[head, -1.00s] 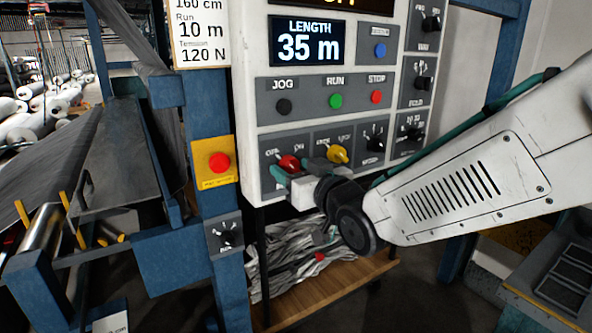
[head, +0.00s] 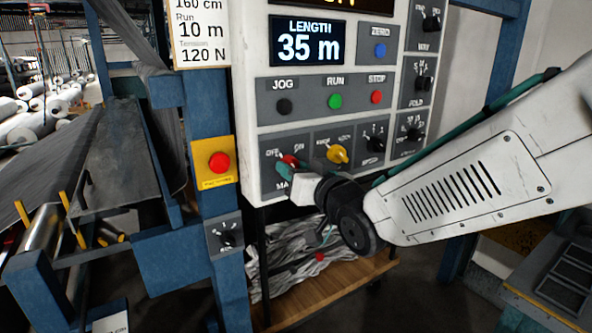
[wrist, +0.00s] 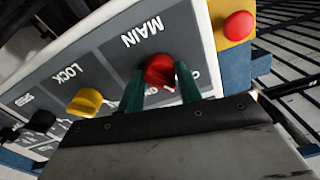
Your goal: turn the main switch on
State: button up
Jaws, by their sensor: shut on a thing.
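The main switch is a red knob (head: 290,160) at the lower left of the white control panel, with OFF and ON marks above it. In the wrist view the red knob (wrist: 160,69) shows under the label MAIN, upside down. My gripper (head: 286,171) is at the knob. In the wrist view its teal fingers (wrist: 161,84) stand on either side of the knob, shut on it. The fingers and gripper body hide part of the knob and its marks, so I cannot tell which mark it points to.
A yellow lock knob (head: 338,154) sits just right of the main switch, with black knobs further right. JOG, RUN and STOP buttons (head: 335,101) are above. A red button on a yellow plate (head: 219,163) is on the blue post to the left.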

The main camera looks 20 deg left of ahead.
jog(key=shift+m, duration=7.8)
jog(key=o, duration=1)
